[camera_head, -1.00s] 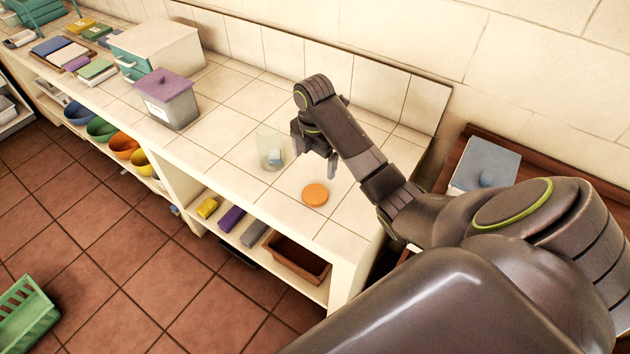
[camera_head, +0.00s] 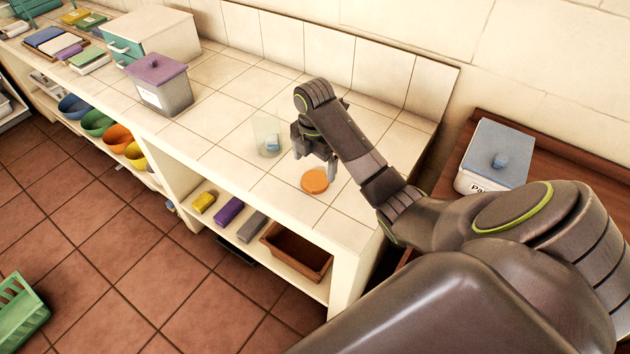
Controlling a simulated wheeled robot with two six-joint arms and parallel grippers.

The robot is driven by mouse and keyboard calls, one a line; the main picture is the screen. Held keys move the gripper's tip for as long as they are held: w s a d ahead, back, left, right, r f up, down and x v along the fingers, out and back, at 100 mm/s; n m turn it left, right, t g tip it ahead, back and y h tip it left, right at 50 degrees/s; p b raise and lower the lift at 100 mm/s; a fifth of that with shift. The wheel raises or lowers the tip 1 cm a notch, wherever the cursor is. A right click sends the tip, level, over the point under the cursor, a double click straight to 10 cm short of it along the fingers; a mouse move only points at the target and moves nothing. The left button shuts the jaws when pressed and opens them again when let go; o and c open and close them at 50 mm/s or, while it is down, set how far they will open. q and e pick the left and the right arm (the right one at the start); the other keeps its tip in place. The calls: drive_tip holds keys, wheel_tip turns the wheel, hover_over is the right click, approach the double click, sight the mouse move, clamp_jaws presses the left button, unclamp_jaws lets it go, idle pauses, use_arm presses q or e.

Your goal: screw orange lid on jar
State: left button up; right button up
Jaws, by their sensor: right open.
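The orange lid (camera_head: 315,181) lies flat on the tiled counter, near its front edge. The clear jar (camera_head: 266,137) stands upright on the counter to the left of the lid, with its top uncovered and a small blue thing inside. My right gripper (camera_head: 315,168) points down just above and behind the lid, between jar and lid. Its fingers are apart and hold nothing. The gap to the lid is hard to judge. My left gripper is out of view.
A purple-lidded canister (camera_head: 160,85) and a white box with teal drawers (camera_head: 155,36) stand further left on the counter. A blue-lidded container (camera_head: 493,157) sits on a brown table at right. The counter front is mostly clear.

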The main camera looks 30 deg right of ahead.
sight(315, 180)
drive_tip(key=shift+s+f+p, duration=0.15)
drive_tip(key=shift+f+p, duration=0.55)
drive_tip(key=shift+f, duration=1.95)
drive_tip(key=shift+c, duration=0.4)
drive_tip(key=c, duration=1)
